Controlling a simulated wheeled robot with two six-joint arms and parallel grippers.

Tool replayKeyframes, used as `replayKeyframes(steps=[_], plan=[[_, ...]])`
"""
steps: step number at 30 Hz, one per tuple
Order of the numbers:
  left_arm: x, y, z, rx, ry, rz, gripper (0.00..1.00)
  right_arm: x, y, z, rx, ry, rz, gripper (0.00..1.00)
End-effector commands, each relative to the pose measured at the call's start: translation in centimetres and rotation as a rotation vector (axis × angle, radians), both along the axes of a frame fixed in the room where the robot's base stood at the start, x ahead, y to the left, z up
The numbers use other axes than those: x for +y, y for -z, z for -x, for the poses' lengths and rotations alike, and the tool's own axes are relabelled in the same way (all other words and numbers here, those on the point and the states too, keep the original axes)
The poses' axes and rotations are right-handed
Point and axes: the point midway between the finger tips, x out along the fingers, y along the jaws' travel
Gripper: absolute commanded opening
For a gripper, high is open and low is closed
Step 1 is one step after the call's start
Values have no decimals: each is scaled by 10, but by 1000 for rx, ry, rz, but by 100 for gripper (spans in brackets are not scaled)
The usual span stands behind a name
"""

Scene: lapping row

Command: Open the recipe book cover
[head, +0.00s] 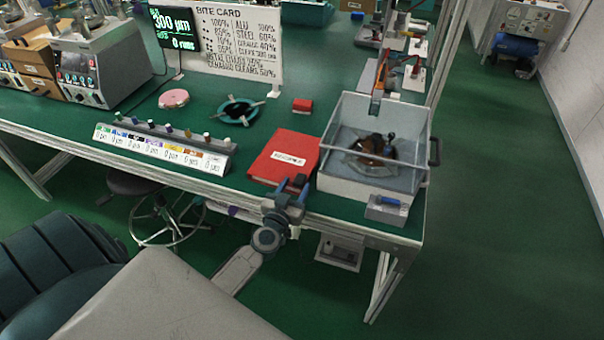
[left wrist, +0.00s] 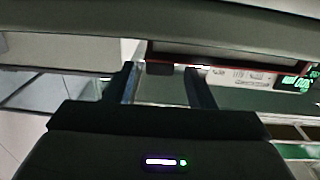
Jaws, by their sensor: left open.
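The red recipe book (head: 284,157) lies closed on the green bench near its front edge, with a white label on its cover. My left gripper (head: 293,184) is at the book's front right corner, its two blue fingers apart and nothing seen between them. I cannot tell from the head view whether a finger touches the cover. In the left wrist view the two fingers (left wrist: 163,88) stand apart, with a thin red-edged dark strip just beyond them. My right gripper is not in view.
A grey open-topped basin (head: 338,185) stands close to the book's right. A sloped rack of labelled bottles (head: 160,150) is to the left. The bench between rack and book is clear.

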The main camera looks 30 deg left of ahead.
Motion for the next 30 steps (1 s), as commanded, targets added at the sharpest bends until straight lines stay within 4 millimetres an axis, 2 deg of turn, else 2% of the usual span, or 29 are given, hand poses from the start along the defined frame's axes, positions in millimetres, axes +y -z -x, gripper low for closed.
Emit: replayKeyframes(steps=[3, 9, 13, 21, 22, 29, 30], plan=[[4, 0, -24, -2, 1, 1, 49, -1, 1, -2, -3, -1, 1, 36], [9, 1, -49, 0, 1, 1, 49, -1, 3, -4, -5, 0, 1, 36], [11, 0, -56, 0, 1, 0, 49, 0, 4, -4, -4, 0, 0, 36], [11, 0, -57, 1, 2, -1, 49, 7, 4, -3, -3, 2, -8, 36], [11, 0, -57, 1, 2, 0, 47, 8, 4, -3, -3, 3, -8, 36], [11, 0, -57, 1, 2, 0, 2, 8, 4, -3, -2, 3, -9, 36], [11, 0, -57, 1, 2, 0, 0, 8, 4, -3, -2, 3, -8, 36]])
